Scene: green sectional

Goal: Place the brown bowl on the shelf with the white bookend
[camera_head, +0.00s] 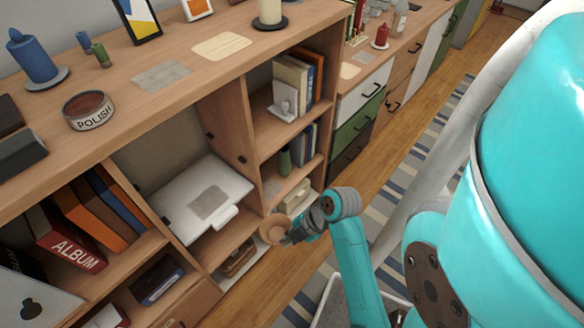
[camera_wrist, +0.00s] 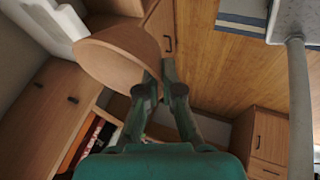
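My gripper (camera_head: 290,237) is in front of the lower part of the shelving unit. It is shut on the rim of the brown bowl (camera_head: 274,229), which is tilted. In the wrist view the bowl (camera_wrist: 112,58) hangs at the left of my gripper's fingertips (camera_wrist: 157,78), with its edge between them. The white bookend (camera_head: 284,108) stands against upright books on the upper shelf (camera_head: 265,132) of the right-hand bay. That shelf is above and behind my gripper, with a bare strip at its front left.
A white flap (camera_head: 215,180) with a grey mat lies open left of the bay. The shelf below the bookend holds a green vase (camera_head: 284,161), books and a grey mat. A white box (camera_head: 295,196) stands lower. Striped rug (camera_head: 410,170) and wooden floor lie to the right.

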